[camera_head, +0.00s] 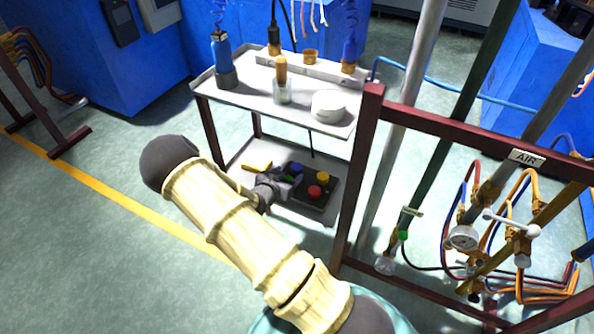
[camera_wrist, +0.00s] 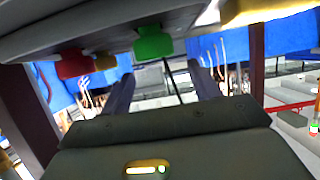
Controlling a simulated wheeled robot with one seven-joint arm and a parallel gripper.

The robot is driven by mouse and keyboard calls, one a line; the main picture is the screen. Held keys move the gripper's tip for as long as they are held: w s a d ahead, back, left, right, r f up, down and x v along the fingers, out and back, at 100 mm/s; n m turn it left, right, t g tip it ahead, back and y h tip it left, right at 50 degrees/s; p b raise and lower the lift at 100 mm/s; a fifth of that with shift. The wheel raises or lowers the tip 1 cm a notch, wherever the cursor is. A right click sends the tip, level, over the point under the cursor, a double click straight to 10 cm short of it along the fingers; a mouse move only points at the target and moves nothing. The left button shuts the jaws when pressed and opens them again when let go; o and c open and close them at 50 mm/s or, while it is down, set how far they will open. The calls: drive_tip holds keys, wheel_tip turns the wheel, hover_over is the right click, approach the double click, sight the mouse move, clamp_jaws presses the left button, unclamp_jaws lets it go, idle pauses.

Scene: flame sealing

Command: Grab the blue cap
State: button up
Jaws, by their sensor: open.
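The blue cap (camera_head: 296,168) shows on the black tray (camera_head: 321,205) on the cart's lower shelf, close to my gripper's far side. My gripper (camera_head: 289,182) reaches in at the tray's left edge, with its jaws open. In the wrist view my gripper's two fingers (camera_wrist: 163,82) stand apart with nothing seen between them. I cannot make out the blue cap in that view. A red cap (camera_head: 314,192) and a yellow cap (camera_head: 322,177) sit on the tray. The red cap (camera_wrist: 73,63) and a green cap (camera_wrist: 152,42) show in the wrist view.
The cart's top shelf (camera_head: 255,98) hangs over the lower one, carrying a blue bottle (camera_head: 222,58), a glass jar (camera_head: 282,92) and a white round dish (camera_head: 328,106). A yellow object (camera_head: 257,167) lies left of the tray. A dark red frame (camera_head: 358,180) stands close on the right.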

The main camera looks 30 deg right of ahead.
sight(296, 167)
drive_tip(key=shift+w+d, duration=0.1)
drive_tip(key=shift+b+x, duration=0.4)
drive_tip(key=shift+x, duration=2.25)
drive_tip(key=shift+r, duration=0.1)
drive_tip(key=c, duration=1.1)
